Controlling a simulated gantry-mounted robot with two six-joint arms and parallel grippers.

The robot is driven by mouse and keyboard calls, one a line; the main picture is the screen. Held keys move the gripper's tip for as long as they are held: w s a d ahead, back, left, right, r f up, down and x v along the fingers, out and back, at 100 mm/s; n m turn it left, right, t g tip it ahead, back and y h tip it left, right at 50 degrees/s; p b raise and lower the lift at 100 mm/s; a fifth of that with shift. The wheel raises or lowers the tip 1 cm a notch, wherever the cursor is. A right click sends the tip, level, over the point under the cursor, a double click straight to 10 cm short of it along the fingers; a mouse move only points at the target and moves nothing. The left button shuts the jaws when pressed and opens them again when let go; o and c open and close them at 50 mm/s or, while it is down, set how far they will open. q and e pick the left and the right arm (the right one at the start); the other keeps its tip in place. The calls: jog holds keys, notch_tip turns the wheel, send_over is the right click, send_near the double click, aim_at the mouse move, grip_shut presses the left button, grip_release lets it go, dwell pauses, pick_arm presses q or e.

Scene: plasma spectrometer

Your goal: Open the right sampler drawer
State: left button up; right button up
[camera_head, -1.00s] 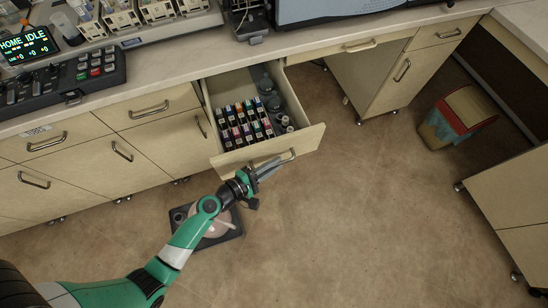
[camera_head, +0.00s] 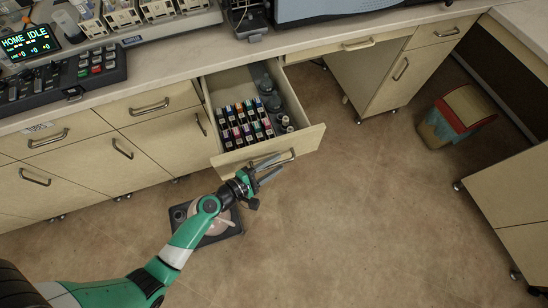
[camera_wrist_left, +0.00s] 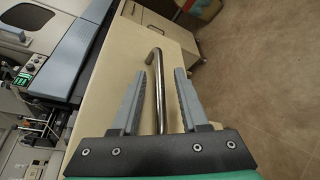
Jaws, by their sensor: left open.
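The sampler drawer (camera_head: 213,132) is pulled out from the bench in the head view, with rows of coloured vials (camera_head: 246,122) and several bottles inside. Its front panel faces the floor side and carries a metal bar handle (camera_head: 292,154). My left gripper (camera_head: 278,168) is at the drawer front, by the handle. In the left wrist view the handle (camera_wrist_left: 155,80) lies between the two spread fingers of my left gripper (camera_wrist_left: 158,98), with gaps on both sides. My right gripper is out of view.
Shut cabinets (camera_head: 150,135) line the bench left of the drawer. A cabinet (camera_head: 385,80) stands to the right, and a bin (camera_head: 456,117) on the floor beyond. A dark square object (camera_head: 225,226) lies on the floor beneath my left arm. Floor in front is otherwise clear.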

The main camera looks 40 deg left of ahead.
pick_arm(q)
jog(key=p+v, duration=0.1)
jog(key=v, duration=1)
jog(key=shift+s, duration=0.3)
jog(key=shift+r, duration=0.1)
